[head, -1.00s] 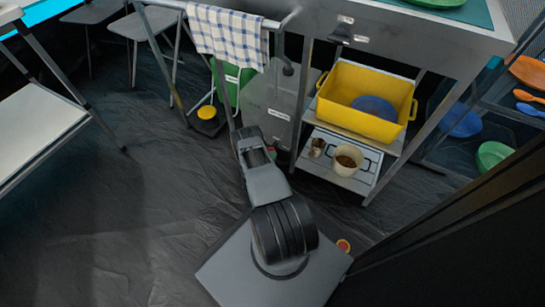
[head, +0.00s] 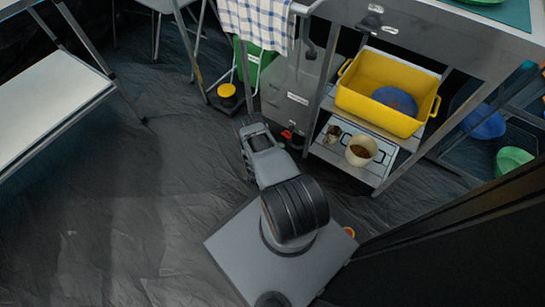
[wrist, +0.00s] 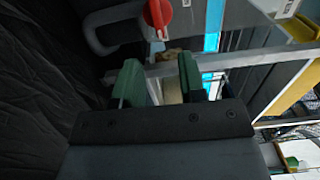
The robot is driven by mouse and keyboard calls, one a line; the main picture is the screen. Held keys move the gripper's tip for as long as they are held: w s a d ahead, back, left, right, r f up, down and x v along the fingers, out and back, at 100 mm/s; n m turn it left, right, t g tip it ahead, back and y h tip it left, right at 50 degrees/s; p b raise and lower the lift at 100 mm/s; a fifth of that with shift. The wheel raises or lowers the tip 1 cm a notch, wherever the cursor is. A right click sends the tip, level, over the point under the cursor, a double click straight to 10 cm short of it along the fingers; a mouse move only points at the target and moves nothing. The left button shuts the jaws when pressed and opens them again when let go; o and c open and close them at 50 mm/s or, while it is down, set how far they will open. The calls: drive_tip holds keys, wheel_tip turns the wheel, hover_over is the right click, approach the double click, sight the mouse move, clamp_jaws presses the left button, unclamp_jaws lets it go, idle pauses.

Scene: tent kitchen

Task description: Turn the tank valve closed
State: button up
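A grey tank (head: 290,95) stands under the counter in the head view, with a small red part (head: 290,135) low at its front. In the wrist view a red valve handle (wrist: 157,13) shows at the top edge, partly cut off, beyond my fingers. My gripper (wrist: 159,80) is open, with its two green fingers apart and nothing between them. The red handle lies ahead of the fingertips and apart from them. In the head view my arm reaches toward the tank's lower front, and my fingertips cannot be made out there.
A metal rack right of the tank holds a yellow tub (head: 385,95) with a blue bowl and, lower, a cream mug (head: 361,150). A checked towel (head: 257,22) hangs above. A white table (head: 50,95) stands left.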

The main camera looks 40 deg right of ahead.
drive_tip(key=p+v, duration=0.1)
drive_tip(key=v, duration=0.6)
drive_tip(key=shift+a+p, duration=0.15)
drive_tip(key=shift+p, duration=0.15)
